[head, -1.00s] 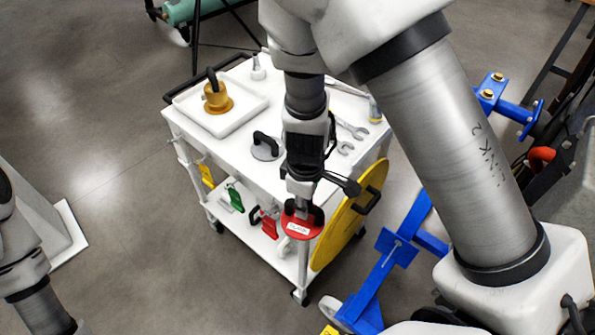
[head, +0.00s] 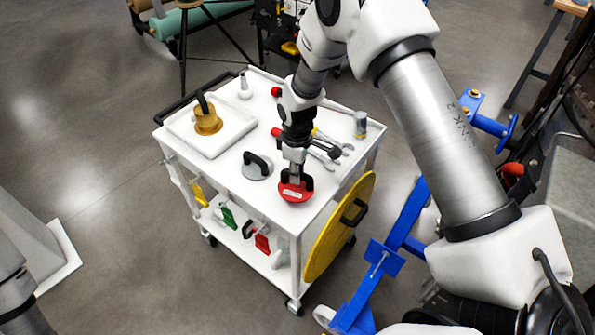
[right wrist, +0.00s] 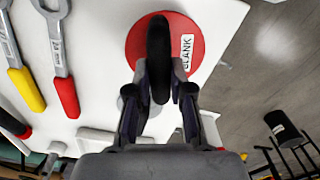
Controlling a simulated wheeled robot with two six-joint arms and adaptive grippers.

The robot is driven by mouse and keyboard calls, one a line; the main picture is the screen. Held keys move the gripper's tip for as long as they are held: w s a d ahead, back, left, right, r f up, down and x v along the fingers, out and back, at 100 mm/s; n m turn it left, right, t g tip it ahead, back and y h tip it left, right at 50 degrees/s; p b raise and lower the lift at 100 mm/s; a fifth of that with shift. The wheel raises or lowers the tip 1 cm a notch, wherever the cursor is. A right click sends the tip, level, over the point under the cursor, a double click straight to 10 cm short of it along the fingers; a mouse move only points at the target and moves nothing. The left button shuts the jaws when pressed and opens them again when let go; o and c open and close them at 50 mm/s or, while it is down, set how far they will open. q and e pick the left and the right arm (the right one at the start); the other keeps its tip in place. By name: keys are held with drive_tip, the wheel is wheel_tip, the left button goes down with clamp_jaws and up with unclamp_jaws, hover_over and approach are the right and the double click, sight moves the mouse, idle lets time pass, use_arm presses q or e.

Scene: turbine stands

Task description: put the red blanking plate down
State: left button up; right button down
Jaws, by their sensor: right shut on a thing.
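The red blanking plate (head: 296,192) is a round red disc with a black handle and a white label; in the right wrist view its label reads BLANK (right wrist: 187,52). It is over the front corner of the white cart's top (head: 232,187); I cannot tell whether it touches the surface. My right gripper (head: 296,178) is above it and shut on its black handle; the right wrist view shows both fingers (right wrist: 158,90) on either side of the handle. My left gripper is not in view; only part of my left arm shows at the lower left.
On the cart top are a grey disc with a black handle (head: 257,165), a brass part (head: 207,118) in a white tray (head: 237,141), wrenches (head: 330,150) and a small can (head: 360,124). A yellow disc (head: 325,245) hangs on the cart's right side. Blue stands (head: 385,257) are to the right.

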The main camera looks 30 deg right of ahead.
drive_tip(key=f, duration=0.1)
drive_tip(key=f+p, duration=0.1)
drive_tip(key=w+f, duration=0.1)
drive_tip(key=shift+d+f+p, duration=0.2)
drive_tip(key=shift+d+p, duration=0.15)
drive_tip(key=shift+p, duration=0.05)
drive_tip(key=shift+f+b, duration=0.3)
drive_tip(key=shift+f, duration=0.05)
drive_tip(key=c, duration=1)
unclamp_jaws()
drive_tip(key=shift+r, duration=0.1)
drive_tip(key=shift+c, duration=0.2)
drive_tip(key=shift+r+p, duration=0.25)
drive_tip(key=shift+p, duration=0.05)
drive_tip(key=shift+r+b, duration=0.25)
drive_tip(key=shift+b, duration=0.1)
wheel_tip(320, 180, up, 11)
drive_tip(key=b, duration=0.2)
drive_tip(key=shift+r+b, duration=0.15)
drive_tip(key=shift+b, duration=0.25)
